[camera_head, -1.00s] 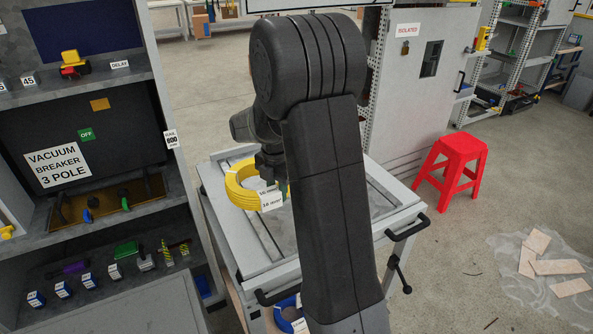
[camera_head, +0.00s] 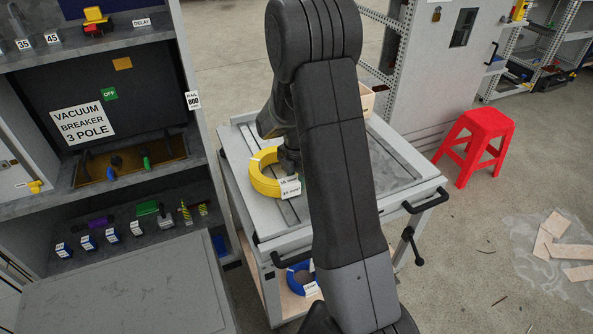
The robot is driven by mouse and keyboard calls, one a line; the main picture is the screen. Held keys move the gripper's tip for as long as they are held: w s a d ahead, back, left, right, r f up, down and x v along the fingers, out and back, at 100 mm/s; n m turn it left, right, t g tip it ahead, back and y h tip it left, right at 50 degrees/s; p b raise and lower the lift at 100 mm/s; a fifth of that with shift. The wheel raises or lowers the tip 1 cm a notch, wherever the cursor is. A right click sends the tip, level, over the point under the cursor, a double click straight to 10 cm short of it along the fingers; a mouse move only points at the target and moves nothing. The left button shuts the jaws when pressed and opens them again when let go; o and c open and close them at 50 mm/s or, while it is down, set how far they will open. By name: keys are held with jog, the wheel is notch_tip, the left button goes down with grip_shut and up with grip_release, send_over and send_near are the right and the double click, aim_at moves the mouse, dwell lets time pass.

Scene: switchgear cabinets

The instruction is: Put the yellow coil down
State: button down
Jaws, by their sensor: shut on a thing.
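The yellow coil (camera_head: 262,180) is a ring of cable with a white label at its lower right. It is at the left part of the grey trolley top (camera_head: 240,150), low over it or on it; I cannot tell whether it touches. My gripper (camera_head: 289,168) is at the coil's right side, shut on it. My dark arm hides part of the gripper and the middle of the trolley top.
A blue coil (camera_head: 299,281) lies on the trolley's lower shelf. The trolley's black handle (camera_head: 425,202) juts out right. A red stool (camera_head: 474,148) stands right of it. A cabinet (camera_head: 70,175) with switchgear stands left.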

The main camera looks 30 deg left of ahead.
jog(key=shift+f, duration=0.1)
jog(key=c, duration=1.6)
grip_release()
jog(key=shift+f, duration=0.2)
jog(key=o, duration=0.5)
jog(key=shift+r, duration=0.15)
notch_tip(320, 180, up, 12)
jog(key=shift+r, duration=0.1)
